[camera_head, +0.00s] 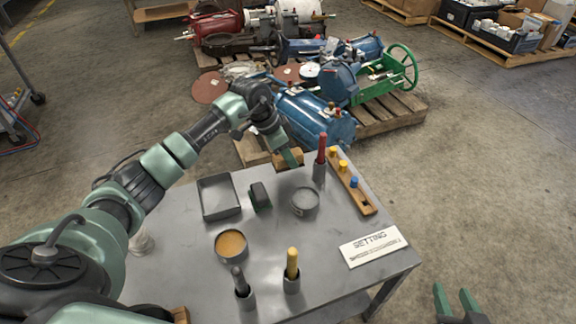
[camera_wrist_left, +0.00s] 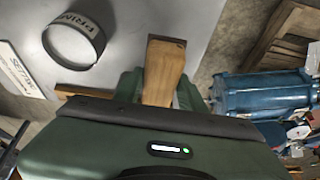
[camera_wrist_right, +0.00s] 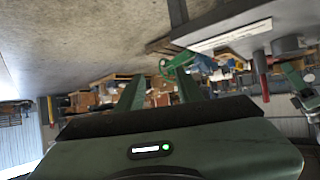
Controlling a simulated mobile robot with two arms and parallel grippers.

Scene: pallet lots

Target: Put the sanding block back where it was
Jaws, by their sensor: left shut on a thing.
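My left gripper (camera_head: 291,157) is shut on a wooden block (camera_wrist_left: 164,72) at the far edge of the grey table (camera_head: 200,272). The block is brown with a darker end face, and it also shows in the head view (camera_head: 284,162), partly behind the fingers. I cannot tell whether it touches the tabletop. A dark block with green on its side (camera_head: 260,196) stands on the table beside the grey tray. Which block is the sanding block is not certain from the pictures. My right gripper (camera_head: 457,301) is open and empty, off the table's right side.
The table holds a grey tray (camera_head: 203,210), a round tin (camera_head: 304,204), a bowl of orange stuff (camera_head: 231,258), upright holders with red, yellow and dark handles, a wooden rack (camera_head: 364,200) and a sign (camera_head: 373,247). Loaded pallets (camera_head: 400,118) stand behind.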

